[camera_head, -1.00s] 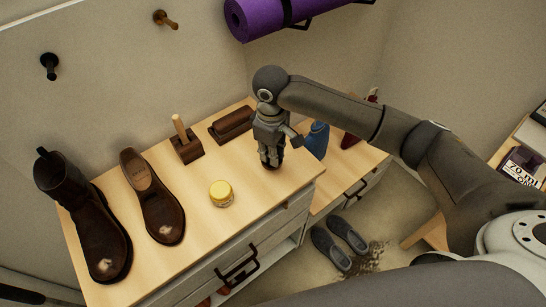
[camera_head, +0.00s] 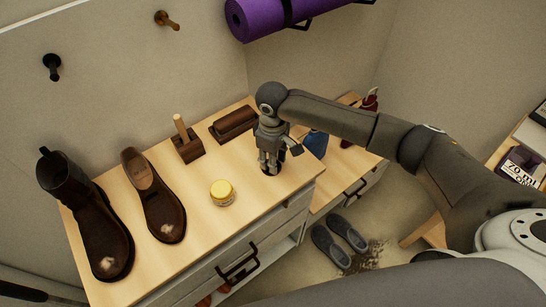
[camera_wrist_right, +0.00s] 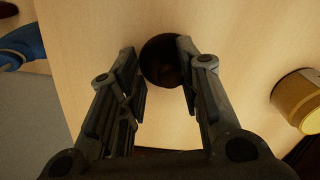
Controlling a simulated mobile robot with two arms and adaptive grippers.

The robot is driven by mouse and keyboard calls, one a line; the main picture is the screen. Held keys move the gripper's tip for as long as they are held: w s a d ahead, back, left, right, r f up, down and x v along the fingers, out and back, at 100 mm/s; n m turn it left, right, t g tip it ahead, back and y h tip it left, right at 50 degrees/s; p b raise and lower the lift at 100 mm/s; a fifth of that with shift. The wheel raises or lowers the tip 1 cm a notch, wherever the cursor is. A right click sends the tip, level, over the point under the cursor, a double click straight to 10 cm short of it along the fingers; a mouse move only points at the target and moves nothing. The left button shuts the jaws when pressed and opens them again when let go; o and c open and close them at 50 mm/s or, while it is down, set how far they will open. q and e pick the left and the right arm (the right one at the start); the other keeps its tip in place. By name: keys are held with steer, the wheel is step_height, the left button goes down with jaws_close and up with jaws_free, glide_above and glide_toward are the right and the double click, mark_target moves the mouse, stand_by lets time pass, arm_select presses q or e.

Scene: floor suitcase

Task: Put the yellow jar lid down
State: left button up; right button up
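The yellow jar (camera_head: 222,194) stands upright on the wooden top in the head view, with yellow showing at its top. It also shows at the right edge of the right wrist view (camera_wrist_right: 302,100). A dark round lid (camera_wrist_right: 163,60) appears to lie flat on the wood between my right fingertips. In the head view the lid (camera_head: 268,170) is mostly hidden under my right gripper (camera_head: 268,163). The fingers of my right gripper (camera_wrist_right: 160,55) stand apart on either side of the lid, with a slight gap at the left finger. My left gripper is not in view.
A boot (camera_head: 85,215) and a brown shoe (camera_head: 153,195) stand left on the cabinet top. A brush (camera_head: 234,124) and a wooden block with a handle (camera_head: 187,146) are at the back. A blue bottle (camera_head: 316,143) is right of my gripper. Bare wood surrounds the jar.

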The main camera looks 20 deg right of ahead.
step_height(320, 180, up, 12)
steer(key=b, duration=0.1)
steer(key=shift+r, duration=0.15)
stand_by(0.5)
steer(key=shift+s, duration=0.1)
stand_by(0.4)
